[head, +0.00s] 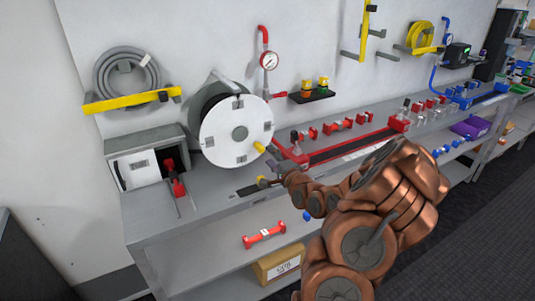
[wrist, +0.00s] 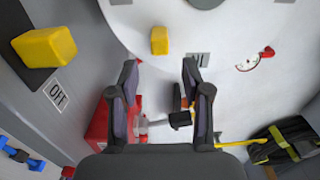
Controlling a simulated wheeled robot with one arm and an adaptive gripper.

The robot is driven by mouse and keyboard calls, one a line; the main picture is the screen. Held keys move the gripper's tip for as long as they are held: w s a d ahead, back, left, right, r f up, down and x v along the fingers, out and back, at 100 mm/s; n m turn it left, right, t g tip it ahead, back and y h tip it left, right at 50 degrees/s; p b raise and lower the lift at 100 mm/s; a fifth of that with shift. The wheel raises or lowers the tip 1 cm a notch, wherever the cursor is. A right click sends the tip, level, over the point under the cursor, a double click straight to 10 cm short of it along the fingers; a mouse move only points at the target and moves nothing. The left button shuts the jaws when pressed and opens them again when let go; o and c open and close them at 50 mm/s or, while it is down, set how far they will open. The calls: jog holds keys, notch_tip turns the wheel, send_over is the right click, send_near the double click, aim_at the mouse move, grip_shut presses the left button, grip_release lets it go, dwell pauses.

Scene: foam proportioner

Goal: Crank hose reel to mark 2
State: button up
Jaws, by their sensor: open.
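The hose reel (head: 222,137) stands on the bench with its round white face toward me, marked with several small dark labels. Its yellow crank knob (head: 259,146) sits at the face's lower right. In the wrist view the yellow knob (wrist: 159,40) stands on the white face, beyond my fingertips and roughly in line with the gap between them. My gripper (wrist: 161,72) is open and empty, apart from the knob. In the head view my gripper (head: 276,166) is just right of and below the knob, partly hidden by my arm. The label numbers are too small to read.
A yellow block (wrist: 45,47) on a dark plate beside an OFF label (wrist: 57,95) is close at left in the wrist view. A red-ended rail (head: 345,147) lies right of the reel. A grey box (head: 148,160) stands left. A red gauge pipe (head: 266,60) is behind.

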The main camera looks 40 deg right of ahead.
jog(key=shift+s+a, duration=0.15)
jog(key=shift+s, duration=0.95)
jog(key=a+f+n+g+y, duration=0.1)
jog(key=a+n, duration=0.1)
jog(key=a, duration=0.1)
jog(key=w+a+n+g+y, duration=0.1)
jog(key=a+n+g, duration=0.1)
jog(key=a, duration=0.1)
jog(key=w+a+f+n+g+y, duration=0.1)
jog(key=a+n, duration=0.1)
jog(key=a, duration=0.1)
jog(key=shift+a+f+g, duration=0.3)
jog(key=s+a+n+g, duration=0.5)
jog(key=a, duration=0.3)
jog(key=s+a+r+n+g, duration=0.2)
jog(key=s+a, duration=0.3)
jog(key=s, duration=0.6)
jog(key=s+a+r+n+g, duration=0.3)
jog(key=s+a+n+g, duration=0.1)
jog(key=s, duration=0.7)
jog(key=s+a+r+n+g, duration=0.2)
jog(key=s+a, duration=0.5)
jog(key=s, duration=0.4)
jog(key=shift+s+r+n+g, duration=0.2)
jog(key=shift+n+g, duration=0.3)
jog(key=shift+g, duration=0.5)
jog(key=shift+a, duration=0.1)
jog(key=shift+c, duration=0.6)
